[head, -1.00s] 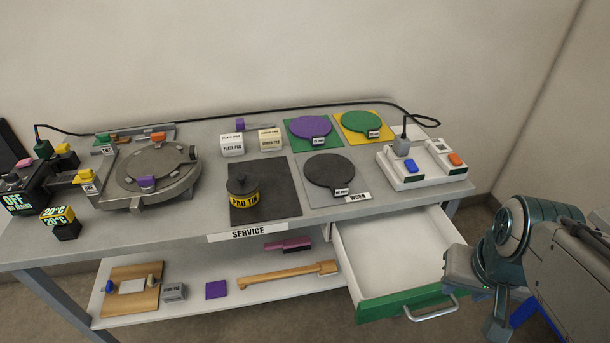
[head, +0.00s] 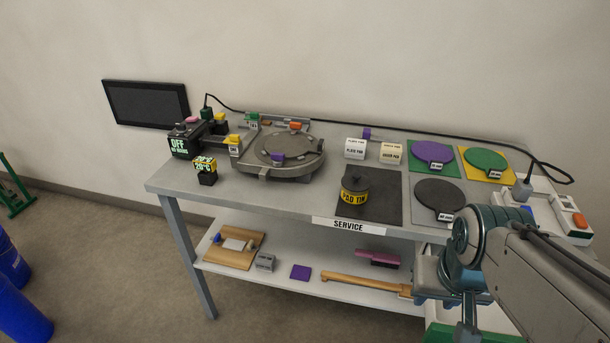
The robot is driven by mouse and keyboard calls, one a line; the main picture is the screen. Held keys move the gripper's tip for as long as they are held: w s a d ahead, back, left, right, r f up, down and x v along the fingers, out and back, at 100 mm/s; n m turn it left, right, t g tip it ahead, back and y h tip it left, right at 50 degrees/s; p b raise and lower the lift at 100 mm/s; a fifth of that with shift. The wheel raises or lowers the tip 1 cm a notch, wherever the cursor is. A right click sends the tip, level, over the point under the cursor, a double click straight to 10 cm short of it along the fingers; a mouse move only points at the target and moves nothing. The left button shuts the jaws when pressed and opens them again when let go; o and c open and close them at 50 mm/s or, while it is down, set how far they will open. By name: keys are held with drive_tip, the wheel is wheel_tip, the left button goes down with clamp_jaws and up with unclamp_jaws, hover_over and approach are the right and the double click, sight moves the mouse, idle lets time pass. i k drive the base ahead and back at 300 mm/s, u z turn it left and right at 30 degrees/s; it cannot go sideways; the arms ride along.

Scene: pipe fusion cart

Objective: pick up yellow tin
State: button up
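The yellow tin (head: 355,190) is a short round tin with a dark lid and knob, and its yellow band reads PAD TIN. It stands upright on a dark square mat (head: 385,209) marked SERVICE at the front of the cart. My arm comes in from the right edge of the head view. My gripper (head: 468,332) hangs low at the bottom, to the right of the tin and below the cart top, well apart from the tin. Its fingers are too small and hidden to tell open from shut.
Coloured discs lie to the right. An open green-fronted drawer (head: 450,334) sits below my arm. Blue drums (head: 20,310) stand at far left.

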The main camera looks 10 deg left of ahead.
sight(351, 197)
drive_tip(key=u, duration=0.6)
drive_tip(key=i, duration=0.25)
drive_tip(key=z, duration=0.25)
drive_tip(key=k, duration=1.3)
drive_tip(key=u, duration=0.6)
drive_tip(key=i, duration=1.45)
drive_tip(key=z, duration=0.85)
drive_tip(key=i, duration=0.6)
drive_tip(key=z, duration=0.75)
